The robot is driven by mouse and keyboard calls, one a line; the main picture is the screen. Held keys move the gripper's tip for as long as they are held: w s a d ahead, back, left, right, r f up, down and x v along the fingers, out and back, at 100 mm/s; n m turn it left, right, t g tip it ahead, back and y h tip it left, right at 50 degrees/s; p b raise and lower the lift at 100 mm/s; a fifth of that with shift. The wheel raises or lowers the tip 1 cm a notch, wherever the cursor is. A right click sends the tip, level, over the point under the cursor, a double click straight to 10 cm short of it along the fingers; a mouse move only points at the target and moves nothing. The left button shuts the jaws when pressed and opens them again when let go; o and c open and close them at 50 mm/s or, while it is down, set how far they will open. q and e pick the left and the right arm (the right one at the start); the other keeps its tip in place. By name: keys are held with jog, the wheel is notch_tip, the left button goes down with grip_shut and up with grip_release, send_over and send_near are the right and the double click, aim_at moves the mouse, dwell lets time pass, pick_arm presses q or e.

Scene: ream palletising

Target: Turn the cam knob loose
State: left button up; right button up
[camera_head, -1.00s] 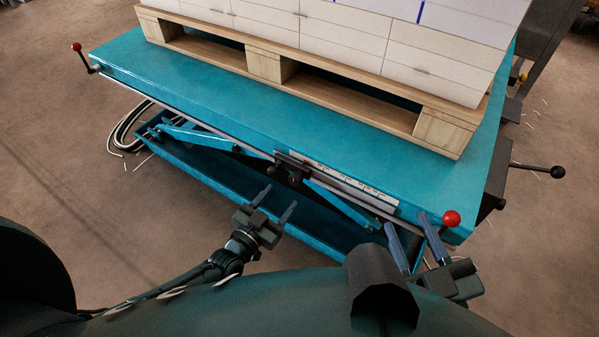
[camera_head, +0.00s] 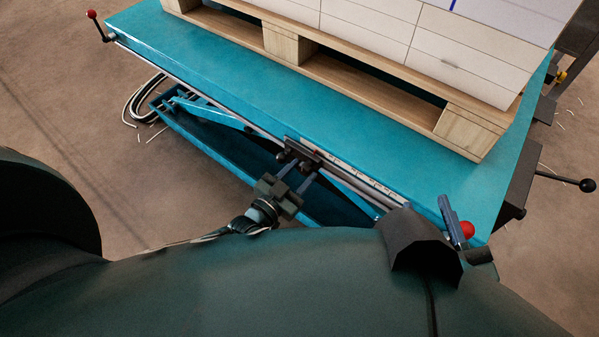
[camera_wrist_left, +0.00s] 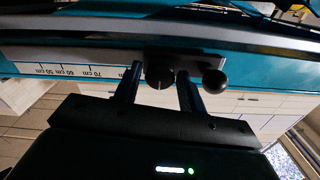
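A dark clamp block (camera_head: 303,152) sits on the rail along the table's front edge. In the left wrist view a dark round knob (camera_wrist_left: 160,76), which looks like the cam knob, shows on this block. A black ball (camera_wrist_left: 214,82) sits just right of it, outside the fingers. My left gripper (camera_head: 296,174) is open at the block, and in the left wrist view its fingers (camera_wrist_left: 160,88) stand either side of the round knob. Contact cannot be told. My right gripper (camera_head: 452,218) is partly hidden, with one finger showing near a red ball handle (camera_head: 468,230).
The blue lift table (camera_head: 235,85) bears a wooden pallet (camera_head: 470,130) with white stacked reams (camera_head: 370,30). A scale strip (camera_wrist_left: 75,72) runs along the rail. Another red ball lever (camera_head: 92,14) is at the far left corner; a black ball lever (camera_head: 587,185) is at right.

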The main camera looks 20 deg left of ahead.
pick_arm(q)
jog(key=c, duration=0.6)
jog(key=shift+n, duration=0.3)
jog(key=n, duration=0.3)
jog(key=shift+n, duration=0.3)
jog(key=n+b, duration=0.1)
jog(key=n, duration=0.2)
jog(key=shift+n, duration=0.3)
jog(key=n, duration=0.3)
jog(key=shift+n+b, duration=0.3)
jog(key=n+b, duration=0.1)
jog(key=n, duration=0.2)
jog(key=shift+n+b, duration=0.3)
jog(key=shift+n, duration=1.4)
pick_arm(e)
jog(key=shift+w+a+m+t+y, duration=0.15)
jog(key=shift+a+m+t+y, duration=0.15)
